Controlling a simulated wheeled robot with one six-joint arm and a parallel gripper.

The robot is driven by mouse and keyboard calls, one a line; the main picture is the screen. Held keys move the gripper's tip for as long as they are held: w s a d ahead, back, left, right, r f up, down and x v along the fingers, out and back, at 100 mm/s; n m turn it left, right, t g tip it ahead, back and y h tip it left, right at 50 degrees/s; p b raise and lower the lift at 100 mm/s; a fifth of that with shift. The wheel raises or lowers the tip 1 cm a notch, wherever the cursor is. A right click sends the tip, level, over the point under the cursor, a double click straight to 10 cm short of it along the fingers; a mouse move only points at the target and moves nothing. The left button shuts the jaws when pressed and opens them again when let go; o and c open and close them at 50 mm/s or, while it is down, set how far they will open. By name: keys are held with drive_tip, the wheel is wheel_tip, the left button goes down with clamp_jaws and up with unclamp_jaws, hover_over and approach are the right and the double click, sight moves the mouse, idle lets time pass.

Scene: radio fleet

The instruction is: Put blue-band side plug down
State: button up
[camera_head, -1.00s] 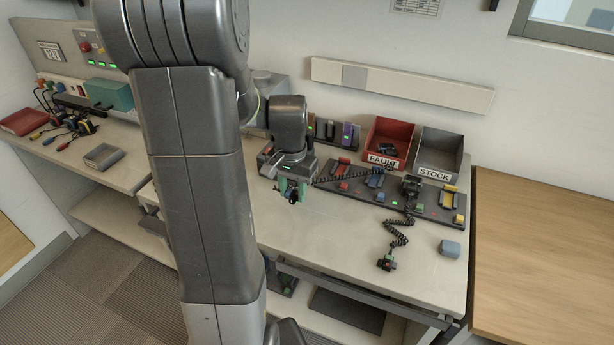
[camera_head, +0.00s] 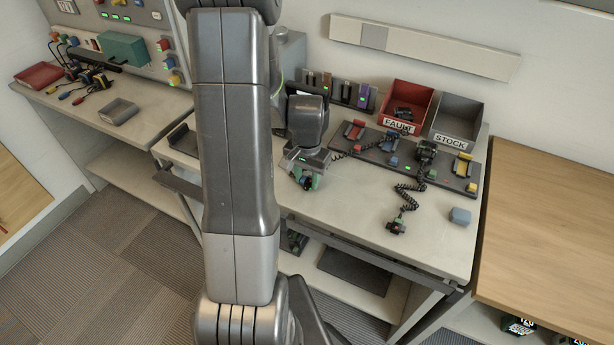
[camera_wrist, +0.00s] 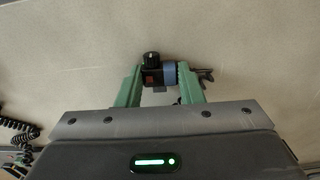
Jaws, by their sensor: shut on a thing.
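My gripper (camera_head: 307,184) is over the left front part of the bench (camera_head: 350,205) in the head view. In the wrist view its two green fingers (camera_wrist: 160,88) are closed on a small dark plug with a blue band (camera_wrist: 170,75). The plug has a black knob on top and a red patch on its left part. A dark metal end sticks out past the right finger. Pale bench surface lies behind it. I cannot tell whether the plug touches the bench.
A dark rack with coloured parts (camera_head: 375,150) stands behind, with a red FAULT bin (camera_head: 400,105) and grey STOCK bin (camera_head: 455,122). A coiled cord leads to another plug (camera_head: 396,227). A blue-grey block (camera_head: 460,215) sits right. Bench between is clear.

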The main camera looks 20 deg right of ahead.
sight(307, 180)
drive_tip(key=shift+f, duration=0.2)
drive_tip(key=o, duration=0.9)
drive_tip(key=shift+r, duration=0.1)
wheel_tip(307, 180, up, 12)
drive_tip(key=shift+r, duration=0.15)
wheel_tip(307, 180, down, 12)
drive_tip(key=shift+f, duration=0.25)
drive_tip(key=shift+r, duration=0.8)
